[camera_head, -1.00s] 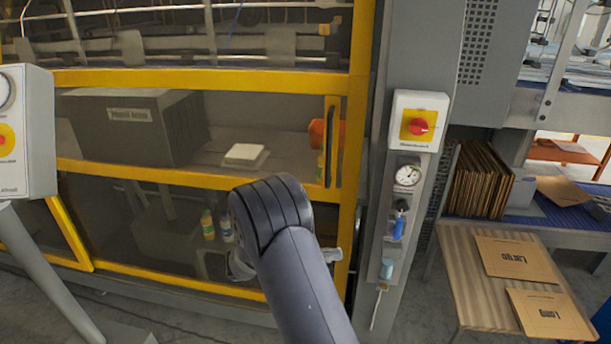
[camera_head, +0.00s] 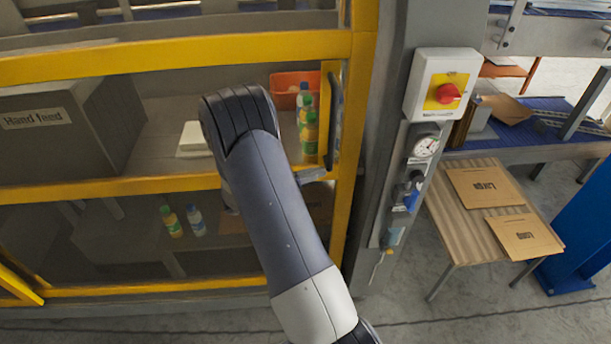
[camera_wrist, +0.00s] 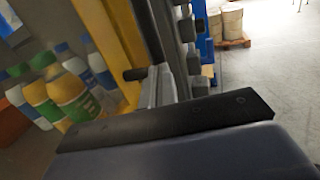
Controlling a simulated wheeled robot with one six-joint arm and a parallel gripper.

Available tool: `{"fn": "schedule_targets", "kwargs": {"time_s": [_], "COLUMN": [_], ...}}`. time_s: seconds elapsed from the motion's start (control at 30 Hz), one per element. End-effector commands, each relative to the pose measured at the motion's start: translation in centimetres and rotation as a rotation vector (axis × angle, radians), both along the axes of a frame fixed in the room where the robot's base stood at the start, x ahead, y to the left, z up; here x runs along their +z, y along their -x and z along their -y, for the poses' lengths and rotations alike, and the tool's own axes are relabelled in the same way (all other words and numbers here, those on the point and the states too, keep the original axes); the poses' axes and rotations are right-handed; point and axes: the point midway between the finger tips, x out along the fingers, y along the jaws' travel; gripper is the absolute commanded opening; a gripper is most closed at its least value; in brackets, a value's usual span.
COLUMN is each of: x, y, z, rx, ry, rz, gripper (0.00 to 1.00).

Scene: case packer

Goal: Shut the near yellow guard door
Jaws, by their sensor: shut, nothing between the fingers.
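The near yellow guard door (camera_head: 180,188) fills the left and middle of the head view, with clear panels in a yellow frame. Its dark upright handle (camera_head: 335,120) is near the right edge, beside the grey machine post. I cannot tell whether a gap remains at that edge. My arm crosses in front of the door. My gripper (camera_head: 316,175), partly hidden behind the arm, is just below the handle. In the wrist view my gripper (camera_wrist: 162,84) is shut and empty, close below the dark handle (camera_wrist: 150,32); contact is unclear. The yellow frame (camera_wrist: 113,45) stands left of it.
A red-knobbed switch box (camera_head: 442,86) and a gauge (camera_head: 425,147) are on the grey post. Bottles (camera_head: 309,130) and an orange bin (camera_head: 290,88) are behind the door panel. A table (camera_head: 456,223) with cartons stands at right. Floor shows in front of it.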

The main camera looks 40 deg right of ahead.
Motion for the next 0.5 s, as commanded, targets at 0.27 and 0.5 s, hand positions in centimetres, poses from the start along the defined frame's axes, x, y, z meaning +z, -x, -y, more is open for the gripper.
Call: {"fn": "schedule_targets", "kwargs": {"time_s": [0.27,0.5], "x": [-0.1,-0.1], "y": [0.0,0.9], "z": [0.2,1.6], "rx": [0.001,-0.003], "ry": [0.000,0.000], "rz": [-0.001,-0.001], "gripper": [0.00,0.00]}}
